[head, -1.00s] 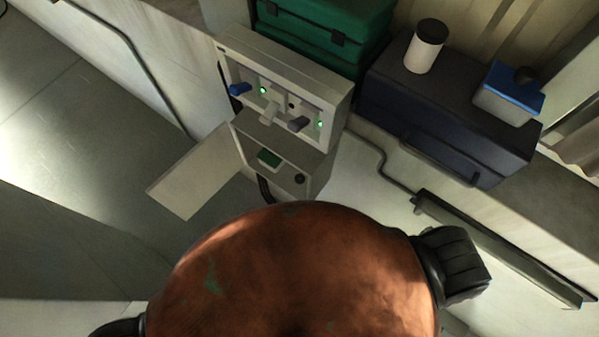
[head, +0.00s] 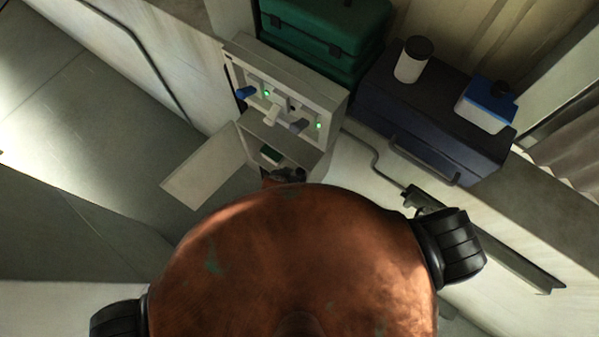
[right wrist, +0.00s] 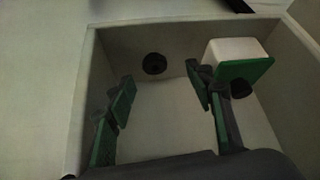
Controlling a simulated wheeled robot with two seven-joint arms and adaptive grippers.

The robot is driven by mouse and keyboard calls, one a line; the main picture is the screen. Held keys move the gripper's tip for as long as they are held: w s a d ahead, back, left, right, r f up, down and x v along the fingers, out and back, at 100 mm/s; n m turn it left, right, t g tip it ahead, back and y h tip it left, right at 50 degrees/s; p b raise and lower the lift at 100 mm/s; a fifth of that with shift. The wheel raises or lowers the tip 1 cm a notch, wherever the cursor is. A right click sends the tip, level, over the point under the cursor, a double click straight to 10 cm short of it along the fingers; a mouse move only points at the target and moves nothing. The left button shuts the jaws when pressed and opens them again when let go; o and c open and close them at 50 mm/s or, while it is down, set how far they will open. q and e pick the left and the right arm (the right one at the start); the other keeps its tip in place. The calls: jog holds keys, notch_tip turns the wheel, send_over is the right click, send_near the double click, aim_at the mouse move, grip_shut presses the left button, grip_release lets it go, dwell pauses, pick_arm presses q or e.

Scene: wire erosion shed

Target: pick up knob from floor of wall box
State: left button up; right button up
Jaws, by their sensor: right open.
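The wall box (head: 325,98) stands against the wall, its lower compartment open. In the right wrist view a dark round knob (right wrist: 154,63) is inside the box, between and beyond my fingertips and apart from them. My right gripper (right wrist: 161,82) is open and empty, its green-padded fingers reaching into the box. In the head view only a small dark part of the right gripper (head: 287,175) shows at the lower compartment, above my copper-coloured body. It makes the knob hard to tell there. My left gripper is not in view.
A white block with a green face (right wrist: 245,70) sits beside my right finger; a dark shape is partly hidden by it. The box's pale door (head: 205,167) hangs open leftward. Levers, including a blue one (head: 245,92), stick out above. A dark case (head: 440,120) stands at right.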

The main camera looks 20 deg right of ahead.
aim_at(301, 171)
jog(key=shift+d+r, duration=0.3)
jog(key=shift+d, duration=0.05)
jog(key=shift+d+f+m+h, duration=0.1)
jog(key=shift+d+m+h, duration=0.1)
jog(key=shift+m+h, duration=0.1)
jog(key=p+x, duration=0.2)
jog(key=x, duration=0.5)
jog(key=shift+f, duration=0.2)
jog(key=shift+s+a, duration=0.1)
jog(key=shift+c, duration=0.7)
jog(key=c, duration=1.1)
